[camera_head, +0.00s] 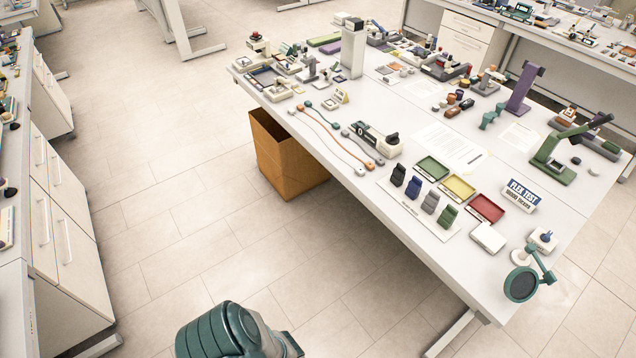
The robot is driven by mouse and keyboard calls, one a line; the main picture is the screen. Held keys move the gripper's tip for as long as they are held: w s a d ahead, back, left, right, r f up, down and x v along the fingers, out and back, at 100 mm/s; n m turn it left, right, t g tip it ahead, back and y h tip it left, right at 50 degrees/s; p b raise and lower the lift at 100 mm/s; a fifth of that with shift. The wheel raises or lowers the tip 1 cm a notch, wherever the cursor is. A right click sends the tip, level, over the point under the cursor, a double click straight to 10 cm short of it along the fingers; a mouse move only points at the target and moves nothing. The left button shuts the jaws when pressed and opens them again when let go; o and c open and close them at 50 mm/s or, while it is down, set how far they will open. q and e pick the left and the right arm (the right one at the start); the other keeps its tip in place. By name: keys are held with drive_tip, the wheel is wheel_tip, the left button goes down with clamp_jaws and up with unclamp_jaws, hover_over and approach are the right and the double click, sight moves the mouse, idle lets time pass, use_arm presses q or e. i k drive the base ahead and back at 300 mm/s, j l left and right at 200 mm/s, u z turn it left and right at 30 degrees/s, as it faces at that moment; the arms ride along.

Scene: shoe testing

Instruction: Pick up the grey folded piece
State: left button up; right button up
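The grey folded piece (430,203) stands on a white board (406,206) near the front edge of the white table. It is in a row with a black folded piece (398,175), a dark blue folded piece (413,187) and a green folded piece (447,217). The grey one is between the dark blue and the green. No gripper fingers show in the head view. A rounded green ribbed part at the bottom edge looks like part of my own arm. Nothing of mine touches the pieces.
Behind the row lie a green tray (433,168), a yellow tray (458,188) and a red tray (486,208). A FLEX TEST sign (522,195) and a green magnifier lamp (522,284) stand to the right. An orange bin (285,160) is under the table. The floor in front is clear.

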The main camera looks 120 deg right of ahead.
sight(431, 200)
drive_tip(key=z, duration=4.95)
